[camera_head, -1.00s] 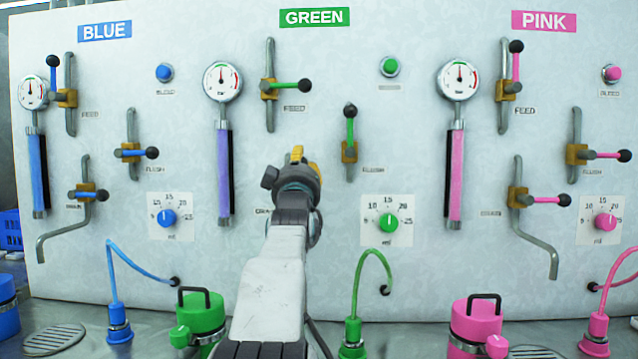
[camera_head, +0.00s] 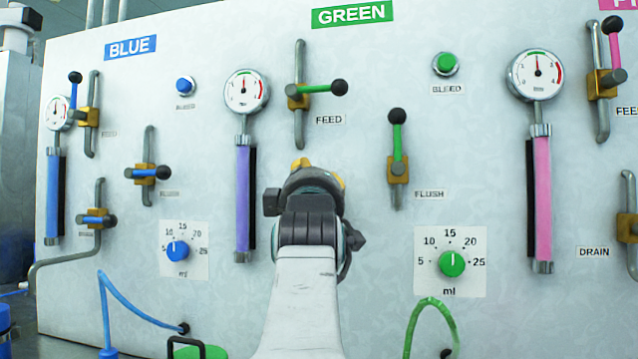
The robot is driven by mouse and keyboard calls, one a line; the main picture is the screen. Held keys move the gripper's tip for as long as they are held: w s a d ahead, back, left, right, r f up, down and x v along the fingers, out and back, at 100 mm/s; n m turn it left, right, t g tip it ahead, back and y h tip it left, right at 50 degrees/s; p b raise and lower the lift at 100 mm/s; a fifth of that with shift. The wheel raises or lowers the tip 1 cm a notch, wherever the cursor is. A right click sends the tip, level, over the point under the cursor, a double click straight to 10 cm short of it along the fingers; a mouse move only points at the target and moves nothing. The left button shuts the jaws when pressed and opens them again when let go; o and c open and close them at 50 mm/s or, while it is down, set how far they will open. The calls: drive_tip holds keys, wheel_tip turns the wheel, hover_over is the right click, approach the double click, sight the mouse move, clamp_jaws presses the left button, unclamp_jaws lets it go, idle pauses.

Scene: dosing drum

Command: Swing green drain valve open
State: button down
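The GREEN section of the panel is in the middle of the head view, under its green sign (camera_head: 353,14). The green drain valve cannot be seen; my arm and gripper cover the lower left of this section. My gripper (camera_head: 318,175) is in front of the panel, pointing away from the camera, and its fingertips are hidden behind its own body. The green feed valve (camera_head: 322,88) has its handle level, pointing right. The green flush valve (camera_head: 397,146) has its handle upright.
A green dosing knob (camera_head: 452,263) and green bleed button (camera_head: 446,63) are right of my arm. A gauge with a purple tube (camera_head: 243,195) stands left of it. The blue drain valve (camera_head: 95,219) is at far left. A green hose (camera_head: 430,318) loops below.

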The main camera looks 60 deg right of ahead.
drive_tip(key=shift+f, duration=0.1)
drive_tip(key=c, duration=0.9)
unclamp_jaws()
drive_tip(key=shift+w, duration=0.1)
drive_tip(key=shift+v, duration=6.05)
